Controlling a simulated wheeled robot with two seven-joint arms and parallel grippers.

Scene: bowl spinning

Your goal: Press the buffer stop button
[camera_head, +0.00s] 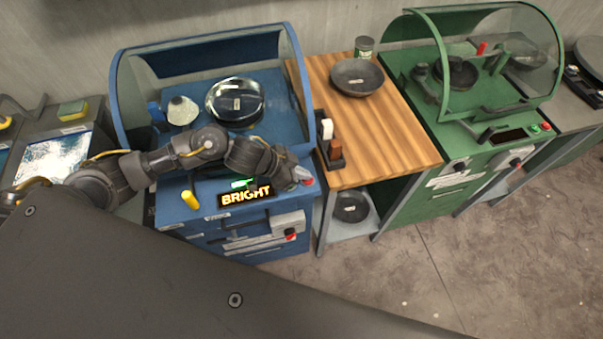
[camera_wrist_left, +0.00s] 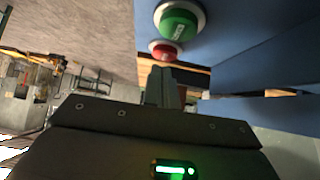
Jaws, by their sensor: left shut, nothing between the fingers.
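The buffer is the blue machine (camera_head: 172,220) with a clear hood and a lit display (camera_head: 246,196) reading BRIGHT. Its red stop button (camera_head: 309,182) shows at the right end of the front panel, just beyond my left gripper (camera_head: 299,176). In the left wrist view the red button (camera_wrist_left: 164,49) sits beside a larger green button (camera_wrist_left: 179,24). My left gripper's closed fingers (camera_wrist_left: 162,78) point at the red button and partly overlap its lower edge. I cannot tell whether they touch it. The left gripper holds nothing. My right gripper is not in view.
A polished bowl (camera_head: 235,101) sits inside the blue machine. A wooden bench (camera_head: 395,130) with a dark bowl (camera_head: 357,77) stands to its right. Beyond it is a green machine (camera_head: 480,160) with its own red button. A yellow handle (camera_head: 190,200) sticks out of the blue front.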

